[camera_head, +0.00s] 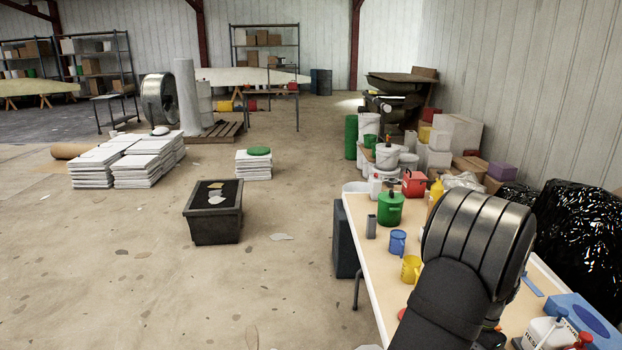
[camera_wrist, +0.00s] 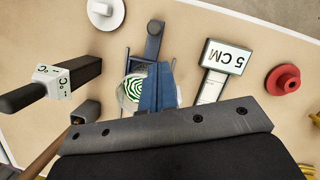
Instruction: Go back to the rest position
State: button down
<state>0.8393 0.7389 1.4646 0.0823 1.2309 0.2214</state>
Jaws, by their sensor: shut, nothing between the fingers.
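My gripper (camera_wrist: 160,66) is in the wrist view, pointing down over the table (camera_wrist: 205,25). Its narrow blue fingers are together, with nothing between them. The fingers partly cover a round green-and-white patterned thing and a dark-handled tool (camera_wrist: 153,40) beneath them. I cannot tell how far above these the fingertips are. In the head view my arm reaches over the right part of the same table (camera_head: 367,268), and my fingers are hidden there.
Around my gripper are a "5 CM" gauge (camera_wrist: 222,60), a red knob-like piece (camera_wrist: 283,80), a white disc (camera_wrist: 105,12) and a block marked "°C" (camera_wrist: 52,80). A green container (camera_head: 390,209), a blue mug (camera_head: 397,243) and a yellow mug (camera_head: 411,269) stand left of my arm.

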jog(key=x, duration=0.9)
jog(key=shift+s+a, duration=0.1)
jog(key=shift+a, duration=0.1)
jog(key=shift+d+f, duration=0.35)
jog(key=shift+d, duration=0.95)
jog(key=shift+s, duration=0.1)
jog(key=c, duration=1.3)
grip_release()
jog(key=shift+o, duration=0.5)
jog(key=w+r+n+g, duration=0.1)
jog(key=w+r+n, duration=0.1)
jog(key=r+n, duration=0.2)
jog(key=w+r+n+g+h, duration=0.1)
jog(key=w+r+n, duration=0.2)
jog(key=r, duration=0.8)
jog(key=shift+w+d+r+n, duration=0.15)
jog(key=shift+w+d+n, duration=0.05)
jog(key=shift+d+n, duration=0.3)
jog(key=x, duration=1.7)
jog(key=shift+s+d+r, duration=0.1)
jog(key=shift+s+r, duration=0.05)
jog(key=shift+s, duration=0.2)
